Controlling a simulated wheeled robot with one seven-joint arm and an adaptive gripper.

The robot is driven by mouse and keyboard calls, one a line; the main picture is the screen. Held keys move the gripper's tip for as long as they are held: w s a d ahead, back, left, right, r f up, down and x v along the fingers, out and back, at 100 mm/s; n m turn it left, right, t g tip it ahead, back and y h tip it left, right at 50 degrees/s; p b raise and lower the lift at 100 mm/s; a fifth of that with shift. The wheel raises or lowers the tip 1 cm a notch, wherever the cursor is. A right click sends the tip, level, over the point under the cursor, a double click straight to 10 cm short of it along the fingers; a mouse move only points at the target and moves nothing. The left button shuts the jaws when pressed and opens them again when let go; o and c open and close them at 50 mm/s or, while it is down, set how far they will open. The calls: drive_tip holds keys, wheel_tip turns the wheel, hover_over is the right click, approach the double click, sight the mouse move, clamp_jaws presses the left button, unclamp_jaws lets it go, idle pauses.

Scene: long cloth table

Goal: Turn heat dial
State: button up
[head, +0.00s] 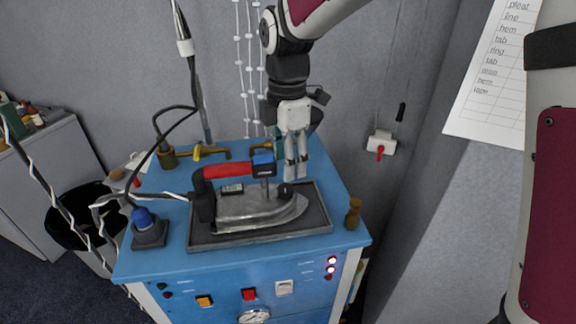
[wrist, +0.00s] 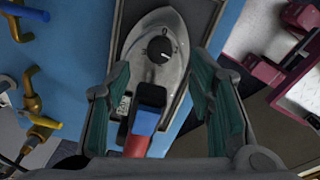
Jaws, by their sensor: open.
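The iron (head: 258,208) rests flat on a dark tray on the blue table, its tip toward the right. It has a red handle (head: 228,170) with a blue end. The heat dial, a round black knob with a light mark, sits on the iron near its tip (head: 285,190). In the wrist view the dial (wrist: 159,50) is in clear sight, beyond the blue and red handle (wrist: 142,127). My gripper (head: 295,172) points down above the iron's tip end. In the wrist view its green-padded fingers (wrist: 160,84) are apart and empty, with the dial apart from them.
The dark tray (head: 318,227) frames the iron. A blue-topped holder (head: 148,228) and brass fittings (head: 212,151) stand on the blue table (head: 180,183). A small brown peg (head: 353,214) stands at right. Cables hang at left; a wall box (head: 381,143) is behind.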

sight(286, 187)
wheel_tip(286, 187, down, 7)
drive_tip(key=shift+a+r+p, duration=0.1)
drive_tip(key=shift+p, duration=0.45)
clamp_jaws()
